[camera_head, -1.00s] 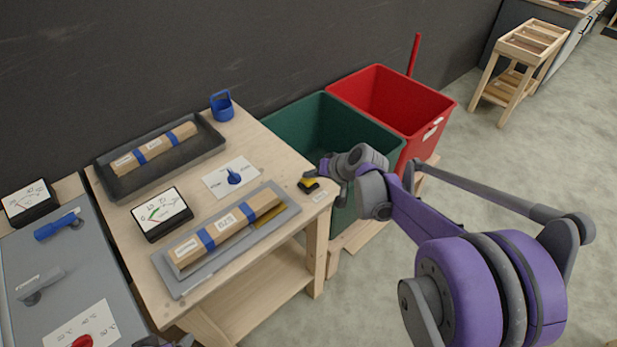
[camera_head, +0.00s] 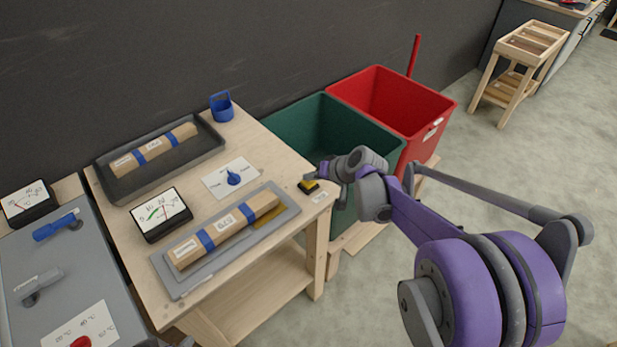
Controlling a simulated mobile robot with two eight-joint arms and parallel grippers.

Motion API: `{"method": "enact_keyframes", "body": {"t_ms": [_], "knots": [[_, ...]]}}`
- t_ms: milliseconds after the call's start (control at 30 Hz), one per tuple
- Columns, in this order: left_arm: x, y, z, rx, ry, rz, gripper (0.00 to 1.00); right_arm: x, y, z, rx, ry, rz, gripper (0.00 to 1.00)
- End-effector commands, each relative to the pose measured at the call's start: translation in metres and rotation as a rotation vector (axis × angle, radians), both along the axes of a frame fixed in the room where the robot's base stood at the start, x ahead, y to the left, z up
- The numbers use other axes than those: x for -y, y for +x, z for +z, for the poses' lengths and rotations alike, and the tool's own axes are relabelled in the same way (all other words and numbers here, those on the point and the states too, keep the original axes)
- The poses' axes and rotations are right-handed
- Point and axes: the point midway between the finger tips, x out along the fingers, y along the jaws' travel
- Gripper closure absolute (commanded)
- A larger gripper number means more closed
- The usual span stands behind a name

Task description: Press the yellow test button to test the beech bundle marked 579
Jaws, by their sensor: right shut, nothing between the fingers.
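The yellow test button (camera_head: 309,185) sits on a small black base at the right front corner of the wooden table. My right gripper (camera_head: 319,175) is shut and empty, with its fingertips at the button's back right side; I cannot tell whether they touch it. The beech bundle (camera_head: 225,232) with two blue bands lies on the grey plate (camera_head: 177,285) at the table's front. Its label looks like 579 turned upside down. My left gripper is not in view.
A similar bundle (camera_head: 153,150) lies in a dark tray (camera_head: 120,190) behind. A card with a blue knob (camera_head: 233,178) lies between. A blue holder (camera_head: 221,106) stands at the back. Green (camera_head: 330,125) and red (camera_head: 390,98) bins stand right of the table.

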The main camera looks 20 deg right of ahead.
Motion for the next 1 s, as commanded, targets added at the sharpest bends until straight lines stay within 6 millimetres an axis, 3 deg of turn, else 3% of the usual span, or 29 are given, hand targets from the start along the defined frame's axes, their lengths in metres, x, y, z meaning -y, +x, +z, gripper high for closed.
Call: {"method": "enact_keyframes", "body": {"t_ms": [433, 833, 1000], "knots": [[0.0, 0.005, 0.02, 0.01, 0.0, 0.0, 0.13, 0.0, 0.0, 0.025, 0.0, 0.0, 0.0, 1.0], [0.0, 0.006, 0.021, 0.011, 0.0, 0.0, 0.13, 0.0, 0.0, 0.027, 0.0, 0.0, 0.0, 1.0], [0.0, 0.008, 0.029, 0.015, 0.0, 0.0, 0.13, 0.0, 0.0, 0.037, 0.001, 0.0, -0.001, 1.0]]}}
